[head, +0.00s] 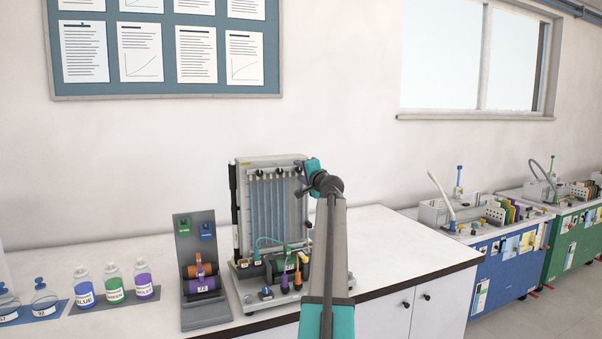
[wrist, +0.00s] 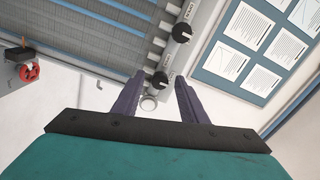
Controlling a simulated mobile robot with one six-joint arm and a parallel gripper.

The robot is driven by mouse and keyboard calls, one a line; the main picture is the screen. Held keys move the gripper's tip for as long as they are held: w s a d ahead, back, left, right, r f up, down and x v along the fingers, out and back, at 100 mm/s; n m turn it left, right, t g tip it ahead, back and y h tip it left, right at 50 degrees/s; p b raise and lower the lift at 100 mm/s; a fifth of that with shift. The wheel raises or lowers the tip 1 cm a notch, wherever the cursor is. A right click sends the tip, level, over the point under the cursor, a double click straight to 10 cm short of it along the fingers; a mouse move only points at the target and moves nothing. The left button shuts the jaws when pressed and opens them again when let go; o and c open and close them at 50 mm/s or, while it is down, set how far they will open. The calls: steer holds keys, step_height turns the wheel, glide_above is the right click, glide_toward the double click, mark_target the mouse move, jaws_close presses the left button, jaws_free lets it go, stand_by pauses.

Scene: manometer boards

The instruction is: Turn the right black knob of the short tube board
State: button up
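The short tube board (head: 240,200) stands upright on the white bench in the head view, with blue-filled tubes. Two black knobs sit on its top rail. The left black knob (head: 259,171) also shows in the wrist view (wrist: 182,32). The right black knob (wrist: 160,80) shows in the wrist view, between my fingertips in the picture. My gripper (wrist: 159,79) is open, with two dark purple fingers spread. Whether the fingertips are around the knob or just short of it, I cannot tell. In the head view my gripper (head: 301,176) is at the board's upper right corner, partly hidden by my arm.
A grey stand (head: 181,232) with orange and purple cylinders is left of the board. Labelled bottles (head: 113,285) stand further left. Colored fittings and a hose crowd the board's base (head: 255,300). A red handwheel (wrist: 28,72) shows in the wrist view. Bench right of my arm is clear.

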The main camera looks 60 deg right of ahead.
steer(key=b+v, duration=0.3)
steer(key=v, duration=1.1)
steer(key=shift+b, duration=0.3)
steer(key=shift+d, duration=0.1)
